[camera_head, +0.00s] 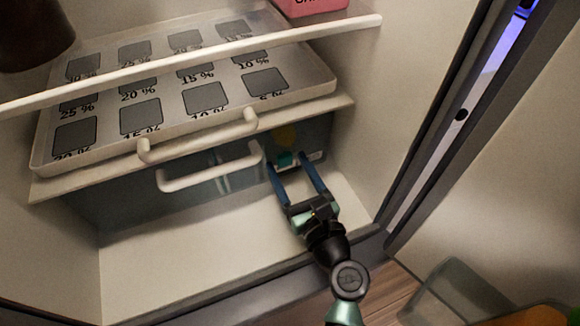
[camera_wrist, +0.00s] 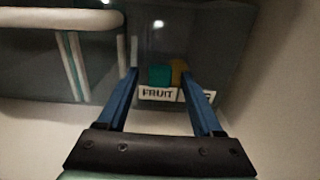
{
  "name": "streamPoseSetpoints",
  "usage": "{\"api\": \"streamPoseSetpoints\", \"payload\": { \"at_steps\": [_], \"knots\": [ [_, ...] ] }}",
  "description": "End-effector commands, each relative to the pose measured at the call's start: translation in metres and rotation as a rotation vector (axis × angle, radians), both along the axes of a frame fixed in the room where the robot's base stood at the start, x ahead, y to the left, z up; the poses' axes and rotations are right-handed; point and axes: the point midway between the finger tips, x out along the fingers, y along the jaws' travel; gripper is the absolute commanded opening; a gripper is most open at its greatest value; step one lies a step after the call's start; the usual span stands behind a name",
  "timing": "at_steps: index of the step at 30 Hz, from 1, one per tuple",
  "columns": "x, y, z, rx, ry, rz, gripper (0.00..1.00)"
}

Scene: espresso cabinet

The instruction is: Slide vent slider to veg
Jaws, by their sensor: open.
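A small teal block (camera_wrist: 160,75), apparently the vent slider, sits above the white label strip (camera_wrist: 157,94) on the grey drawer front. It is over the word FRUIT, at the left end of the strip. The right-hand word is mostly hidden behind my right finger; only a last letter like G shows. In the head view the teal block (camera_head: 285,158) shows between my fingertips. My gripper (camera_head: 286,162) is open, its blue fingers pointing at the drawer front on either side of the block. I cannot tell whether either finger touches it.
An orange-yellow patch (camera_wrist: 178,72) lies right of the teal block. White handles (camera_head: 210,168) stand out left of my gripper. A tray with printed percentages (camera_head: 180,128) sits on the shelf above. The cabinet wall (camera_head: 385,100) is close on the right. The cabinet floor (camera_head: 190,255) is bare.

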Motion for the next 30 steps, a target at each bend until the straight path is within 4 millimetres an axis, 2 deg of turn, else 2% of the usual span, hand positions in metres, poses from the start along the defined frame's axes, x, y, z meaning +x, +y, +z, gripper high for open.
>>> {"api": "streamPoseSetpoints", "payload": {
  "at_steps": [7, 18, 30],
  "knots": [
    [0.0004, 0.0003, 0.0000, 0.000, 0.000, 0.000, 0.66],
    [0.0001, 0.0001, 0.0000, 0.000, 0.000, 0.000, 0.00],
    [0.0000, 0.0000, 0.0000, 0.000, 0.000, 0.000, 0.00]
  ]
}}
